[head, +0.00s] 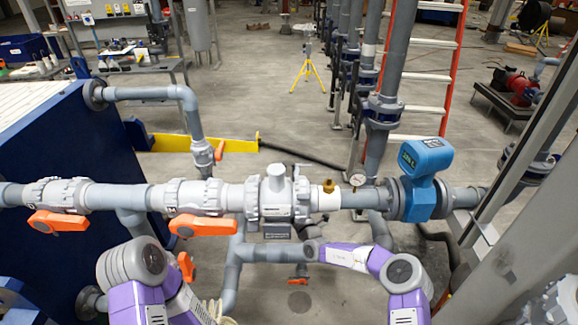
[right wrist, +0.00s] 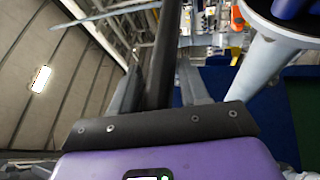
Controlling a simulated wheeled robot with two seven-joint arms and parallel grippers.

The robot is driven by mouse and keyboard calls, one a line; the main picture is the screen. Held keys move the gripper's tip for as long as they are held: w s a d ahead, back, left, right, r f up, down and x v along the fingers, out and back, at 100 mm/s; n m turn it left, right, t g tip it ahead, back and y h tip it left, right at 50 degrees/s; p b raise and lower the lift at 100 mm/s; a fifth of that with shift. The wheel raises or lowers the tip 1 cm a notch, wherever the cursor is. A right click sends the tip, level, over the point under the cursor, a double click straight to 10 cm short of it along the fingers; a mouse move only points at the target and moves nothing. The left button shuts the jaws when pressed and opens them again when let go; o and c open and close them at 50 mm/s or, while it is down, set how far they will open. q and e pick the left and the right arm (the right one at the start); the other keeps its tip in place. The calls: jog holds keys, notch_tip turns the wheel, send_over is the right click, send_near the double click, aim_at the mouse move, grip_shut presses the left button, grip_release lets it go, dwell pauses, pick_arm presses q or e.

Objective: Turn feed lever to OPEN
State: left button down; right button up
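Two orange levers, one at the far left (head: 58,222) and one right of it (head: 202,225), lie sideways along grey-white valves on the horizontal pipe (head: 120,196). Smaller orange handles show on the upper elbow pipe (head: 220,150), below the main pipe (head: 187,267) and near the floor (head: 298,281). I cannot read which one is the feed lever. My right gripper (right wrist: 160,85) shows in the right wrist view with its fingers spread. A dark post passes between or behind them; I cannot tell which. My left gripper is outside the views.
A large blue tank (head: 60,150) stands at left, a grey post (head: 520,255) at right. Behind are vertical pipes, an orange ladder (head: 446,45) and open floor (head: 270,90).

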jog(key=shift+w+d+f, duration=0.1)
jog(key=shift+d, duration=0.6)
jog(key=shift+w+d+b, duration=0.15)
jog(key=shift+d+b, duration=0.15)
jog(key=shift+d, duration=1.2)
jog(key=shift+w+d+b, duration=0.25)
jog(key=shift+d+b, duration=0.1)
jog(key=shift+d, duration=0.3)
jog(key=shift+w+d+b, duration=0.2)
jog(key=shift+d+b, duration=0.1)
jog(key=shift+d, duration=0.3)
jog(key=shift+w+d+b, duration=0.25)
jog(key=shift+d+b, duration=0.1)
jog(key=shift+d, duration=0.3)
jog(key=w+d+b, duration=0.2)
jog(key=b, duration=0.1)
jog(key=shift+d, duration=0.5)
grip_shut()
jog(key=w+d+b, duration=0.2)
jog(key=b, duration=0.3)
jog(key=shift+w+d, duration=0.15)
jog(key=shift+w, duration=0.25)
